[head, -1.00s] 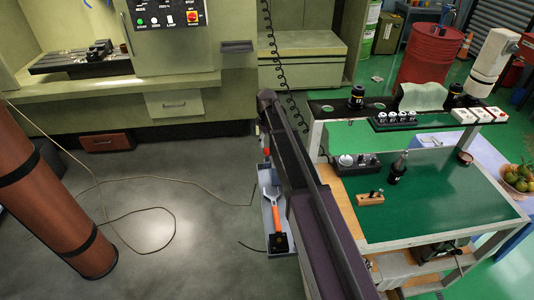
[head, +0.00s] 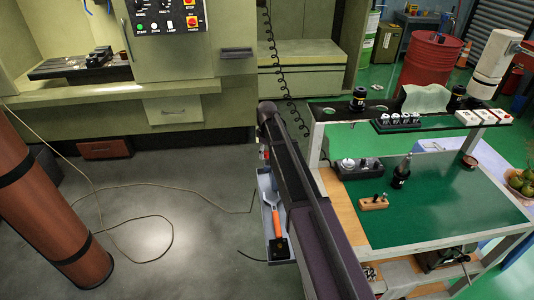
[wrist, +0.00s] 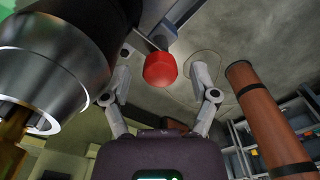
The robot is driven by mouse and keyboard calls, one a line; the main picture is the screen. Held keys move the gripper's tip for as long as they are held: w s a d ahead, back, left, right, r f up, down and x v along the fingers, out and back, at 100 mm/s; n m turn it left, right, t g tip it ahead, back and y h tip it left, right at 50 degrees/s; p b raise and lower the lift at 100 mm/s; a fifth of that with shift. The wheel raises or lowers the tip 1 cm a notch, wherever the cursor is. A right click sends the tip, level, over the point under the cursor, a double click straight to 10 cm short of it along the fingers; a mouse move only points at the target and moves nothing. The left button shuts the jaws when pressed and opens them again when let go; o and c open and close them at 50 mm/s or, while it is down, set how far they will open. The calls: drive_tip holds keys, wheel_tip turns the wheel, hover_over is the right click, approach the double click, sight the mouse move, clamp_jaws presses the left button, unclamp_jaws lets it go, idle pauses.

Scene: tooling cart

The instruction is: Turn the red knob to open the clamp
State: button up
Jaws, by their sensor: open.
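The red knob (wrist: 160,69) shows in the wrist view, just beyond and between the two grey fingers of my gripper (wrist: 161,84). The fingers are spread wide, one on each side, with visible space between each finger and the knob. A grey metal piece meets the knob from above. A large dark cylinder with a shiny metal collar (wrist: 68,62) fills the left of the wrist view, close to the left finger. I cannot make out the clamp's jaws.
A green-topped cart (head: 440,215) stands right of my arm, holding a dark tool holder (head: 401,172) and a small wooden block (head: 374,203). A tray (head: 281,248) with an orange-handled tool lies beside my arm. A cable (head: 150,190) loops over open floor.

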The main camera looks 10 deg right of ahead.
clamp_jaws()
